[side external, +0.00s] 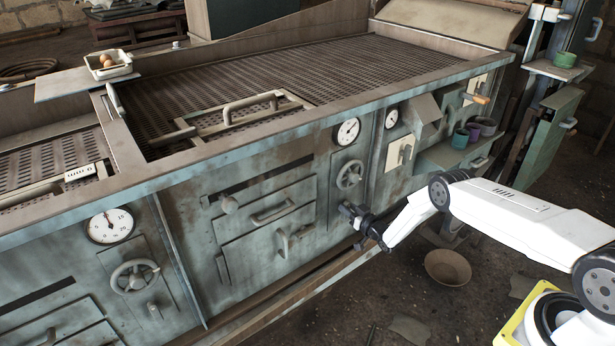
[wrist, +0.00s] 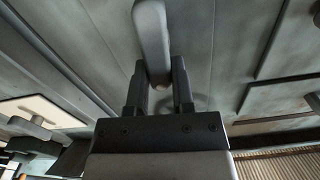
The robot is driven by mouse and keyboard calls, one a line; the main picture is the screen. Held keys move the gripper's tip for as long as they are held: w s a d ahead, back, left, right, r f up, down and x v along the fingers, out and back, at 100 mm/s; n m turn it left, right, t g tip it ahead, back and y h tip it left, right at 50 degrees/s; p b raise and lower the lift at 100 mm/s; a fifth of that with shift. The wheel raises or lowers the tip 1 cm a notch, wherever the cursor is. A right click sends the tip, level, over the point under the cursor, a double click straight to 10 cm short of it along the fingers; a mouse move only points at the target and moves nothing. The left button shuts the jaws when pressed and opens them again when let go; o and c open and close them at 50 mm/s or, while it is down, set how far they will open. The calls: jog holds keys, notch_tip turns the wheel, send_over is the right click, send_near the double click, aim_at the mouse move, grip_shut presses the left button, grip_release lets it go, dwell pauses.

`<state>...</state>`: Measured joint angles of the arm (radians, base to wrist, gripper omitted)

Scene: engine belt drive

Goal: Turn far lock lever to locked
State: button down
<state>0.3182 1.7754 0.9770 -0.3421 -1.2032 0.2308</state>
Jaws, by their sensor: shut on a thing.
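The far lock lever (wrist: 151,35) is a rounded grey bar in the wrist view. Its lower end sits between the two dark fingers of my gripper (wrist: 158,82), and its free end reaches up the picture, away from the fingers. In the side external view my gripper (side external: 356,218) is against the oven front, just below the far handwheel (side external: 349,175). There the gripper mostly hides the lever, so its angle cannot be told from that side. No locked or unlocked marking is readable.
A door latch handle (side external: 285,243) is left of my gripper. The near handwheel (side external: 134,276) has a similar small lever (side external: 153,311) below it. A shelf (side external: 450,155) with several small pots juts out at the right. A bowl (side external: 448,267) lies on the floor.

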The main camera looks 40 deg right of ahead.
jog(key=shift+a+n, duration=0.1)
jog(key=shift+n, duration=0.4)
jog(key=shift+c, duration=2.4)
grip_release()
jog(key=shift+s, duration=0.15)
jog(key=s, duration=0.7)
jog(key=shift+s, duration=0.25)
jog(key=shift+w+r, duration=0.1)
